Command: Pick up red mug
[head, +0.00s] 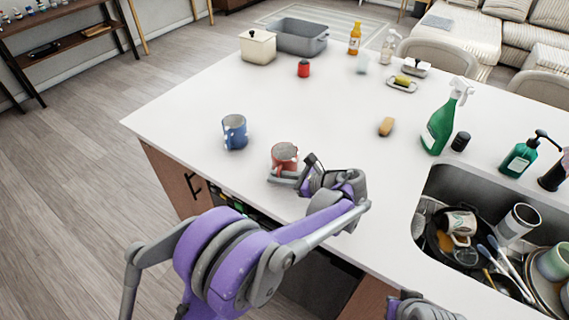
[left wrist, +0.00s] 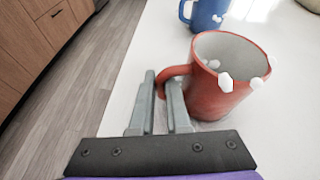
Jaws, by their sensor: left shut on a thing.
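The red mug (head: 285,155) stands upright near the front edge of the white island, and its grey inside shows. In the left wrist view the red mug (left wrist: 222,80) has white spots on its side and its handle points left. My left gripper (head: 285,178) is low at the near side of the mug. In the left wrist view its fingers (left wrist: 162,100) are shut on the mug's handle. Part of my right arm shows at the bottom edge of the head view, but its fingers do not show.
A blue mug (head: 235,132) stands to the left of the red mug. A sink (head: 435,180) full of dishes is at the right, with a green spray bottle (head: 440,128) behind it. A sponge (head: 386,126) lies mid-counter. The counter (head: 240,90) behind the mugs is largely clear.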

